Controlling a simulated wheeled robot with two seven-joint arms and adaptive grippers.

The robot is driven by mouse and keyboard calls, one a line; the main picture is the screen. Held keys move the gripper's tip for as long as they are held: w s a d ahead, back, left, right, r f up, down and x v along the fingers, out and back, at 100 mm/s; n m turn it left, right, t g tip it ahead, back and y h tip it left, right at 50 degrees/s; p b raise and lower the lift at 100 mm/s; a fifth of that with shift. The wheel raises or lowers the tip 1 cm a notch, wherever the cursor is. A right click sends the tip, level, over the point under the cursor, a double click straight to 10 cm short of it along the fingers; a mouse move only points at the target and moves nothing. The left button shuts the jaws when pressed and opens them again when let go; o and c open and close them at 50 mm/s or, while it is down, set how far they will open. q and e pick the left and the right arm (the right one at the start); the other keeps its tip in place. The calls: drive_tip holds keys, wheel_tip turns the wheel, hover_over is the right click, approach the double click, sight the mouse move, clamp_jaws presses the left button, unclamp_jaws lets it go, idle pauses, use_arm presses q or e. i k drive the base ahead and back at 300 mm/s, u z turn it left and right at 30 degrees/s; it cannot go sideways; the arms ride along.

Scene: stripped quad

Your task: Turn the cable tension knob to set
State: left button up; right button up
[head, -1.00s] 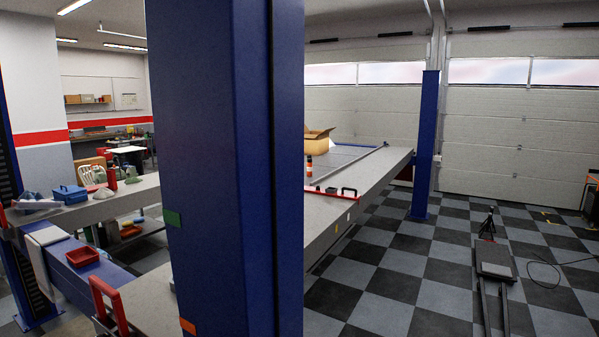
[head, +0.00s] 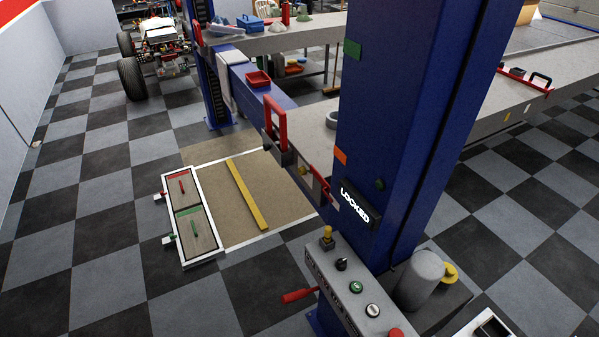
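A grey control box (head: 334,286) stands at the foot of the blue lift column (head: 405,110). On its top are a yellow-topped switch (head: 327,236), a black knob (head: 341,264), a green button (head: 356,287), a white button (head: 373,310) and a red button (head: 396,333). A small dark knob (head: 380,184) sits on the column above a black "LOCKED" sign (head: 356,207). A yellow knob (head: 449,272) is beside a grey cylinder (head: 420,278). I cannot tell which of these is the cable tension knob, or its setting. Neither gripper is in view.
A red lever (head: 299,295) sticks out left of the control box. A white-framed tray (head: 193,249) and a yellow bar (head: 247,195) lie on the floor to the left. A wheeled vehicle (head: 160,50) stands farther back. The checkered floor at left is clear.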

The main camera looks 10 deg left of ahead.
sight(302, 170)
drive_tip(key=u, duration=0.3)
drive_tip(key=k, duration=0.35)
drive_tip(key=u, duration=1.15)
drive_tip(key=i, duration=0.75)
drive_tip(key=z, duration=0.4)
